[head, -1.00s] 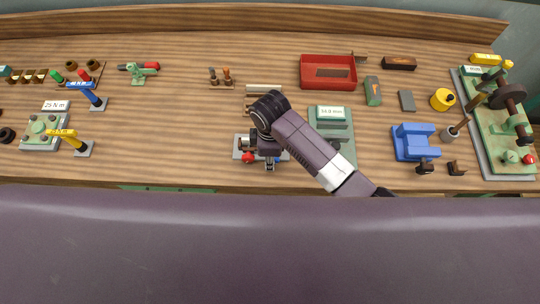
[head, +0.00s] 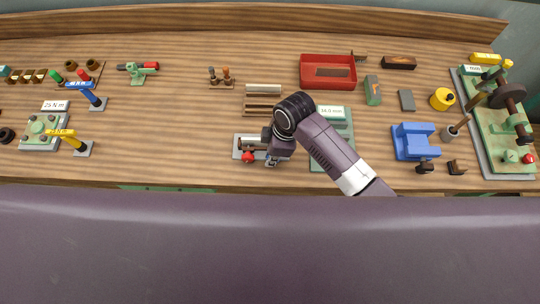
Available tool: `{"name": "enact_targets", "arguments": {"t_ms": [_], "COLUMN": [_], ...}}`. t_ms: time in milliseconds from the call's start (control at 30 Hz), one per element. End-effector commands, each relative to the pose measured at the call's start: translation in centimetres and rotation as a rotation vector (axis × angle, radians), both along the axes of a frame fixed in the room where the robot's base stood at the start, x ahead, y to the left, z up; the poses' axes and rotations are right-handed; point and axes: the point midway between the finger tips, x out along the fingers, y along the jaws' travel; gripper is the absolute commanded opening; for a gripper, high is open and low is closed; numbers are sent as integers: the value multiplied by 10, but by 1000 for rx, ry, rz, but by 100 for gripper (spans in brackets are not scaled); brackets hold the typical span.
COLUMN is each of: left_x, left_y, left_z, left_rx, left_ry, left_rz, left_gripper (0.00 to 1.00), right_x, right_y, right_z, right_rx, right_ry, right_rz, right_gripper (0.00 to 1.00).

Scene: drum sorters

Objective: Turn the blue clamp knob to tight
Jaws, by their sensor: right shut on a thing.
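A small grey clamp fixture (head: 237,154) lies near the front edge of the bench, left of centre. A red knob (head: 246,157) shows at its front. My right gripper (head: 271,161) points down at the right end of this fixture. It is shut on the blue clamp knob, which the fingers and wrist hide almost wholly now. A light cylindrical part (head: 254,141) shows on the fixture beside the gripper. The knob's setting cannot be read. My left gripper is not in view.
A green block with a label (head: 330,112) stands just right of my wrist. A blue vise (head: 413,141) and a green machine (head: 495,120) are farther right. A red tray (head: 328,86) is behind. Blue (head: 95,98) and yellow (head: 72,140) handled tools stand left. Bench between is clear.

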Motion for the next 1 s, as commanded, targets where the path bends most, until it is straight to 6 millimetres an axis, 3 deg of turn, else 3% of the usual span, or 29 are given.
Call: {"name": "enact_targets", "arguments": {"t_ms": [167, 367, 1000], "left_x": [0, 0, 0], "left_y": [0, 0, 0], "left_z": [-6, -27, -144], "left_rx": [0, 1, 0], "left_ry": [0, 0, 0], "left_rz": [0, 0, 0], "left_gripper": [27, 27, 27], "right_x": [0, 0, -1], "right_y": [-5, -9, -14], "right_z": [-2, -6, -11], "right_rx": [159, 349, 826], "right_ry": [0, -1, 1], "right_rz": [-4, -3, 1], "right_gripper": [0, 0, 0]}}
